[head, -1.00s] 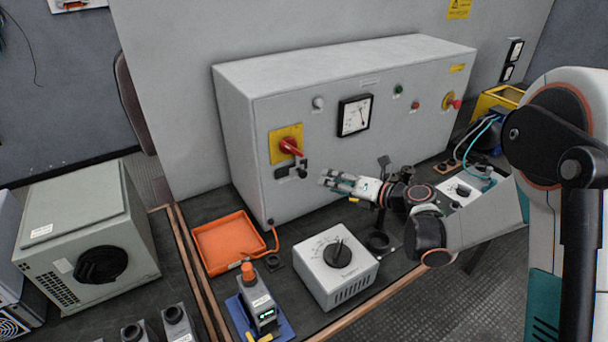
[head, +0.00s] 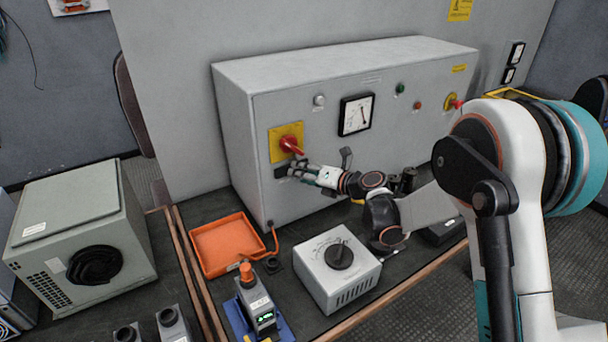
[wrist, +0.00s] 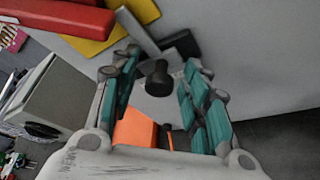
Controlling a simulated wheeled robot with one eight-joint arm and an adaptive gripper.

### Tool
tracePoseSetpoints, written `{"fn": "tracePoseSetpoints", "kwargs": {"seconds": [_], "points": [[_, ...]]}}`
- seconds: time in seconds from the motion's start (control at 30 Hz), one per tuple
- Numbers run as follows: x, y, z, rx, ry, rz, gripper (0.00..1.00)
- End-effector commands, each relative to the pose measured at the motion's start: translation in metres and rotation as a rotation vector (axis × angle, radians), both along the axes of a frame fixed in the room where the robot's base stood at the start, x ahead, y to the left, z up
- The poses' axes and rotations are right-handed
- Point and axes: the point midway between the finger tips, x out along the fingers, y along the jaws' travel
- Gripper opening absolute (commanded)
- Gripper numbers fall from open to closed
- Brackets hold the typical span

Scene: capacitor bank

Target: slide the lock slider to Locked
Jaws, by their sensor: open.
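The lock slider is on the front of the grey cabinet (head: 240,145), just below the red rotary handle (head: 291,145) on its yellow plate (head: 277,152). In the wrist view the slider's black knob (wrist: 158,77) sticks out from a grey bar, between my open fingers and touching neither as far as I can see. My gripper (head: 299,169) covers most of the slider in the head view. It also shows in the wrist view (wrist: 160,95) with teal pads on both sides of the knob. The slider's label is not readable.
The red handle (wrist: 60,14) passes close above my gripper in the wrist view. An orange tray (head: 204,263), a grey dial box (head: 338,285) and a meter with an orange knob (head: 259,306) stand on the bench below. The cabinet face to the right is flat around its gauge.

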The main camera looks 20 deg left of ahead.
Motion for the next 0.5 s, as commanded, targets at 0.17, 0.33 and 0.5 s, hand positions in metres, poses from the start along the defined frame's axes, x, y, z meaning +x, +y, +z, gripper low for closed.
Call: {"fn": "tracePoseSetpoints", "kwargs": {"seconds": [0.17,0.33,0.5], "points": [[-0.0001,-0.0001,0.0002,0.0,0.0,0.0,0.27],[0.0,0.0,0.0004,0.001,0.0,-0.001,0.0],[0.0004,0.0004,0.001,0.002,-0.001,-0.001,0.0]]}}
